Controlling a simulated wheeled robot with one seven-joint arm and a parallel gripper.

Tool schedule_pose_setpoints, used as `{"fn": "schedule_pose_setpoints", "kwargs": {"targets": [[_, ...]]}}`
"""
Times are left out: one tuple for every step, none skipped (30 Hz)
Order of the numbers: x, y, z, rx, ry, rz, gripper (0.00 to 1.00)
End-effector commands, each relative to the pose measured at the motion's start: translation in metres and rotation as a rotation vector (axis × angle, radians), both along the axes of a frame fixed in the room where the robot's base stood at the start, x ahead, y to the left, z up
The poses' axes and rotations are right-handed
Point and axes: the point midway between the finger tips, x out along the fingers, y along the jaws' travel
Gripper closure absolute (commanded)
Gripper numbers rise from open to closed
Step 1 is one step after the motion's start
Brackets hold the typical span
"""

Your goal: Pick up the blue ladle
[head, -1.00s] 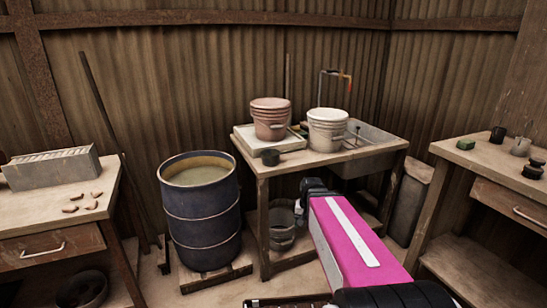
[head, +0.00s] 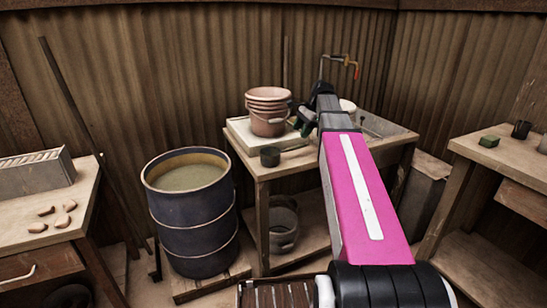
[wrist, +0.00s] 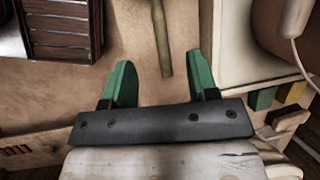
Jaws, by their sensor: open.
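A small dark ladle (head: 270,156) lies on the sink table in the head view, its handle pointing right toward my gripper. Its colour looks dark grey rather than clearly blue. In the wrist view an olive-brown handle (wrist: 162,40), likely the ladle's, comes down from the top edge and ends roughly between my fingers; its bowl is out of that view. My gripper (wrist: 158,76) has green fingers spread apart with nothing held between them. In the head view my gripper (head: 305,128) is above the table, right of the ladle's bowl and partly hidden by my arm.
A blue drum (head: 193,235) stands left of the table (head: 262,172).

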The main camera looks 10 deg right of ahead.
Motion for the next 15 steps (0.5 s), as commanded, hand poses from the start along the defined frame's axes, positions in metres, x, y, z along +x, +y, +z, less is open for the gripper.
{"fn": "schedule_pose_setpoints", "kwargs": {"targets": [[0.0,0.002,-0.003,0.001,0.001,-0.001,0.46],[0.0,0.003,-0.005,0.001,0.002,0.0,0.46],[0.0,0.005,-0.009,0.001,0.002,0.0,0.46],[0.0,0.007,-0.013,0.001,0.002,0.0,0.46],[0.0,0.008,-0.017,0.0,0.002,0.001,0.46],[0.0,0.011,-0.022,0.0,0.002,0.001,0.46],[0.0,0.013,-0.026,0.0,0.002,0.001,0.46],[0.0,0.015,-0.03,0.0,0.002,0.001,0.46],[0.001,0.017,-0.036,0.001,0.001,0.001,0.46],[0.001,0.019,-0.039,0.0,0.002,0.001,0.46],[0.001,0.02,-0.042,0.0,0.002,0.001,0.46],[0.001,0.022,-0.046,0.0,0.001,0.0,0.46],[0.001,0.023,-0.047,0.0,0.0,0.001,0.46],[0.002,0.024,-0.049,0.0,0.0,0.001,0.46],[0.002,0.025,-0.05,0.0,0.0,0.001,0.46]]}}
